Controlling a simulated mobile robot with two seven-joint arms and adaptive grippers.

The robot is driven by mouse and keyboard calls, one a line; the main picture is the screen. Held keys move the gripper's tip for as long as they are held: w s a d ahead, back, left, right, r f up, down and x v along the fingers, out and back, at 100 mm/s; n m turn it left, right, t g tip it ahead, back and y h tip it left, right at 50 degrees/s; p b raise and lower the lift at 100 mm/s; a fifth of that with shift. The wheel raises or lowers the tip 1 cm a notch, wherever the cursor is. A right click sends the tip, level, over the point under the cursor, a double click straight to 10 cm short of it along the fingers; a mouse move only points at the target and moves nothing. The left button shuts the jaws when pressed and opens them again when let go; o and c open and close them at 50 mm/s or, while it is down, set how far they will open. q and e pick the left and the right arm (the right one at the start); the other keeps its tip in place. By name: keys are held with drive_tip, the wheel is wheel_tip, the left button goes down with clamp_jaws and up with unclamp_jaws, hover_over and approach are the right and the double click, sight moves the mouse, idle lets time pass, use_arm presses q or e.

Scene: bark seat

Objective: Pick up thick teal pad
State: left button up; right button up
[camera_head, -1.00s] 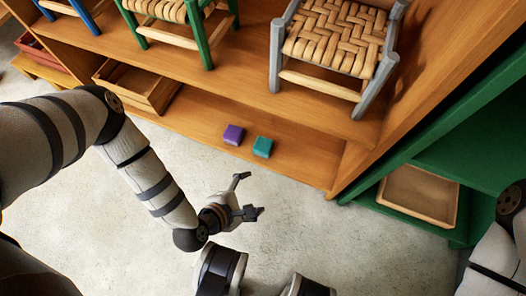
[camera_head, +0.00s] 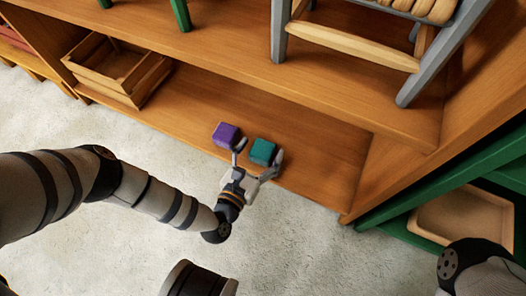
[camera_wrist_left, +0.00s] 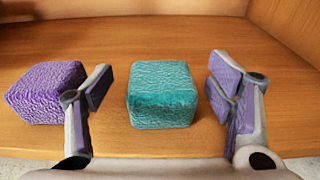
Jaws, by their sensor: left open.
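The thick teal pad (camera_head: 262,151) lies on the lower wooden shelf near its front edge. In the left wrist view the teal pad (camera_wrist_left: 161,95) sits between and slightly beyond the two open fingers. My left gripper (camera_head: 259,160) is open at the shelf front, with one finger on each side of the pad; it also shows in the left wrist view (camera_wrist_left: 163,100). A purple pad (camera_head: 226,135) lies just left of the teal one, close to the left finger; it shows in the left wrist view too (camera_wrist_left: 45,92). My right gripper is out of view.
The upper shelf (camera_head: 230,60) overhangs behind the pads and carries a grey-framed woven stool (camera_head: 350,45). A wooden crate (camera_head: 115,68) stands at left on the lower shelf. A green unit with a wooden tray (camera_head: 465,215) is at right. The shelf right of the teal pad is clear.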

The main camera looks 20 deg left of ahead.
use_arm(q)
drive_tip(key=shift+w+f, duration=0.1)
drive_tip(key=shift+w, duration=0.55)
drive_tip(key=c, duration=1)
